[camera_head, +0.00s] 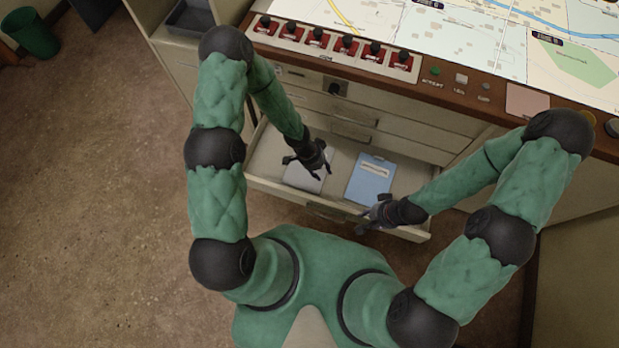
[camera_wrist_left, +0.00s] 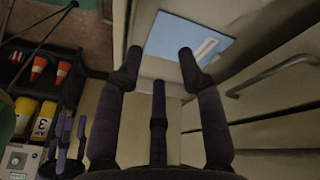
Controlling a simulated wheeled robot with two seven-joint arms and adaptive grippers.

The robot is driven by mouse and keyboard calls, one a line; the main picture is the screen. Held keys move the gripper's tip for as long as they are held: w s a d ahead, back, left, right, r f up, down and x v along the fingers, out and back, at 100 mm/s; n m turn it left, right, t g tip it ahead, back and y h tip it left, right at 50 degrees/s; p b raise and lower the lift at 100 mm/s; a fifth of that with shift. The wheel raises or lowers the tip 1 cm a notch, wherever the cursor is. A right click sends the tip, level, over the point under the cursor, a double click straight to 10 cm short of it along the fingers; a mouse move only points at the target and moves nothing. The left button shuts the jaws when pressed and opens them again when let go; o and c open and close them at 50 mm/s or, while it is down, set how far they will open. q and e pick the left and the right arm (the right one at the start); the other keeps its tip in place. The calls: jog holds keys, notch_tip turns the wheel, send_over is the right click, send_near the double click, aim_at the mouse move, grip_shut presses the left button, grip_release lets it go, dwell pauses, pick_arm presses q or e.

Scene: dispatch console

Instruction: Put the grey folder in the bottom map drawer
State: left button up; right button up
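The bottom map drawer (camera_head: 270,158) is pulled out below the console. A pale grey folder (camera_head: 300,180) lies in its left part, partly hidden by my left gripper (camera_head: 310,166). In the left wrist view the fingers of my left gripper (camera_wrist_left: 159,65) are spread with nothing between them. I cannot tell whether they touch the folder. My right gripper (camera_head: 374,213) is at the drawer's front edge on the right, its fingers apart. I cannot tell whether it touches the drawer.
A blue folder (camera_head: 369,182) with a white label lies in the drawer's right part; it also shows in the left wrist view (camera_wrist_left: 180,38). Shut drawers (camera_head: 390,142) stand above. The console top carries red switches and a map (camera_head: 450,35).

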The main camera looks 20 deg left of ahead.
pick_arm(q)
jog(key=s+r+n, duration=0.3)
jog(key=s+n, duration=0.8)
jog(key=s, duration=0.2)
jog(key=shift+a+r+n, duration=0.2)
jog(key=shift+r+n, duration=0.1)
jog(key=shift+n, duration=0.1)
